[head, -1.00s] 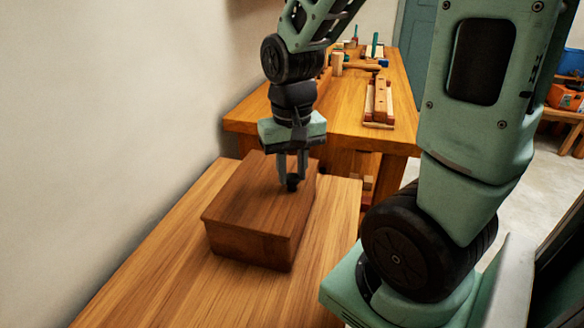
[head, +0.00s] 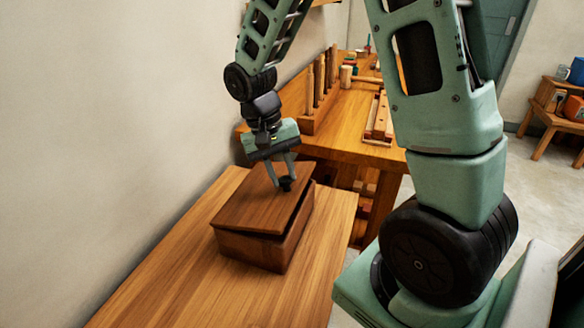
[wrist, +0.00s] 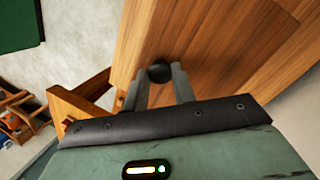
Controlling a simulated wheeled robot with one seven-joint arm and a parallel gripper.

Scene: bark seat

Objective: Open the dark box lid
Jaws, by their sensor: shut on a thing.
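The dark brown wooden box (head: 255,250) stands on a light wood bench in the head view. Its lid (head: 250,208) is tilted up a little, with a dark gap along the right side and a narrower one at the front. My gripper (head: 285,183) is over the lid's right part, shut on a small black knob. The wrist view shows the black knob (wrist: 159,71) between my two fingertips, with the lid's brown wood (wrist: 215,50) beyond. The inside of the box is hidden.
The bench top (head: 185,265) is clear around the box. A plain wall (head: 100,120) runs close along the left. Behind stands a workbench (head: 340,140) with upright wooden pegs and blocks. A small shelf (head: 560,112) with orange and blue things is at far right.

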